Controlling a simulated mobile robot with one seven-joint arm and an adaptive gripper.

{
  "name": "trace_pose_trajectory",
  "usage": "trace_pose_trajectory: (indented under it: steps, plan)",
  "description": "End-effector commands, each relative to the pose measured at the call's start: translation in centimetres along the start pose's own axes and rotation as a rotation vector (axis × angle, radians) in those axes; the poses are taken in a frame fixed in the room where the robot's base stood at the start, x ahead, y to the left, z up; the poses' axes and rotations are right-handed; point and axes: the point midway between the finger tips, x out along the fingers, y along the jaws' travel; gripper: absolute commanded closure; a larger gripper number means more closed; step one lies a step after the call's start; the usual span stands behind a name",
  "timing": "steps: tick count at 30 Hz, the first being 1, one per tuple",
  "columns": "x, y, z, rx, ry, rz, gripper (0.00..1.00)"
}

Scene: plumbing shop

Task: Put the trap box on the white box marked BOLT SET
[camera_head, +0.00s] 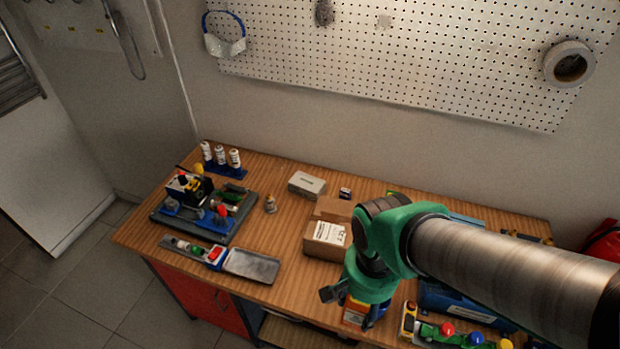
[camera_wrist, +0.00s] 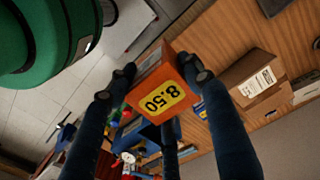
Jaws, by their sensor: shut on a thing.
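In the wrist view the box (camera_wrist: 160,98) sits between the fingers of my gripper (camera_wrist: 163,84), tilted in that picture. In the head view the fingers and arm hide part of it, near the bench's front edge. A small white box (camera_head: 307,184) lies toward the back of the bench, left of and behind my gripper. It has dark print too small to read. Its top looks clear.
A grey tray (camera_head: 251,265) lies at the front left. Tools and a blue case (camera_head: 455,303) crowd the right.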

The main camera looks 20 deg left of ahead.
Motion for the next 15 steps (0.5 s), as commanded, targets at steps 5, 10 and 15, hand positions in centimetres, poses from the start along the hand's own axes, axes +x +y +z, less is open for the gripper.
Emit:
trace_pose_trajectory:
  steps: [5, 10, 15]
  plan:
    - [-1.4, -0.6, -0.8, 0.0, -0.001, 0.001, 0.98]
    - [-2.0, -1.5, -2.1, -0.001, -0.001, 0.001, 0.98]
    - [-2.8, -2.7, -3.8, -0.003, 0.0, 0.0, 0.98]
